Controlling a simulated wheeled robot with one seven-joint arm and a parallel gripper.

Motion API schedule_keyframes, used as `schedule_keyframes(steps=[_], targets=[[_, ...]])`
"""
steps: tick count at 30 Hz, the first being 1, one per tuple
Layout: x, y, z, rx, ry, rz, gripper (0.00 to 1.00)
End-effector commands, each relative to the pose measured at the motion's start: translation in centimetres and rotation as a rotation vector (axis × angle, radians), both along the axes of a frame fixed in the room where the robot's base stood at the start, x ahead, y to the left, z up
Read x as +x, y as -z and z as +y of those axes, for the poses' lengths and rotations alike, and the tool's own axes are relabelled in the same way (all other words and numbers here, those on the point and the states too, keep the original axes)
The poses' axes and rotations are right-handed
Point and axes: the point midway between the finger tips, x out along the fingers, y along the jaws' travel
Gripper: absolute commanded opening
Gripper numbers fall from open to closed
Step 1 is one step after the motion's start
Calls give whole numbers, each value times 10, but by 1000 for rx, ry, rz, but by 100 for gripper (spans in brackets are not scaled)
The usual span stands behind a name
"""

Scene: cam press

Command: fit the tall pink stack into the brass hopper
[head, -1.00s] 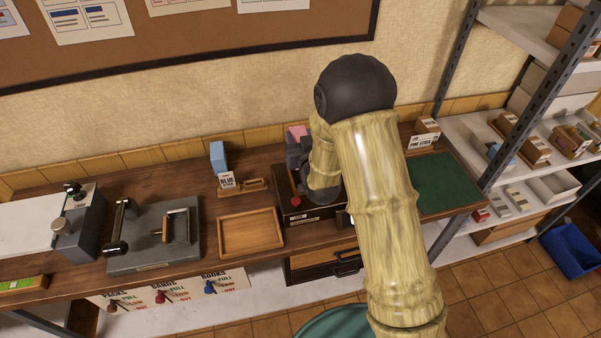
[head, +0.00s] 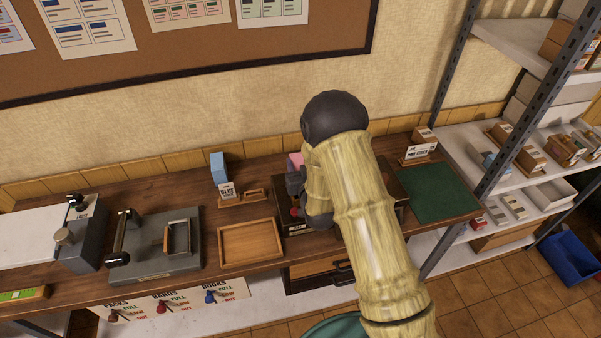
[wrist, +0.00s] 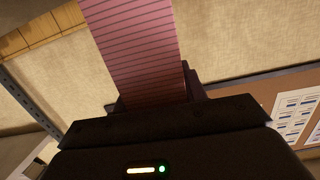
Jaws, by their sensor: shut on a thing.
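The tall pink stack (wrist: 135,45) fills the upper left of the wrist view, a ribbed pink block standing out tilted from my gripper (wrist: 155,100). Its lower end is between the jaws, which are shut on it. In the head view only a small pink part (head: 295,161) shows, left of my gripper (head: 297,184). My gripper is over the dark machine (head: 295,226) with a red knob. My arm covers much of this machine. I cannot make out the brass hopper, or whether the stack touches it.
A wooden tray (head: 251,241) lies left of the machine. A blue stack (head: 218,167) stands behind it with a sign (head: 227,191). A grey press plate (head: 155,243) is farther left. A green mat (head: 436,190) at right is bare. A metal shelf rack (head: 503,128) borders the right.

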Motion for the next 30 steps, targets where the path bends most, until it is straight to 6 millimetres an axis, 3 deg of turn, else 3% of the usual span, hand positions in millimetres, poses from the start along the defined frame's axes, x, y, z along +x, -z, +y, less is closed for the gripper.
schedule_keyframes(steps=[8,19,30], targets=[[0,2,2,0,-3,0,11],[0,39,-2,-1,2,1,12],[0,44,-1,0,2,-2,12]])
